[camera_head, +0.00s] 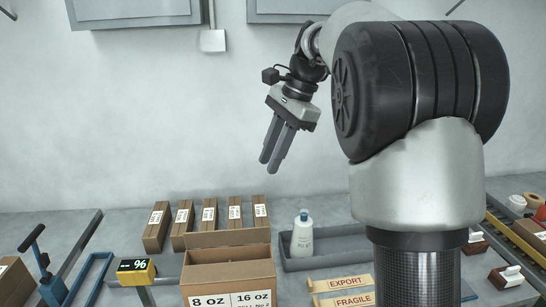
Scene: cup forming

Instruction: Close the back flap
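An open cardboard box (229,277) stands at the lower middle, with 8 oz and 16 oz labels on its front; its lower part is cut off by the picture edge. Its back flap (222,239) stands up along the far rim, in front of several small cartons. My gripper (271,166) hangs in the air above and beyond the box in the picture, pointing down and slightly left, touching nothing. Its two fingers lie close side by side, and whether they are apart cannot be made out. Nothing shows between them.
Several small cartons (209,213) stand behind the box. A grey tray with a white bottle (302,236) is to the right, near EXPORT and FRAGILE strips (340,283). A yellow display (136,271) and blue frame stand left. My arm covers the right middle.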

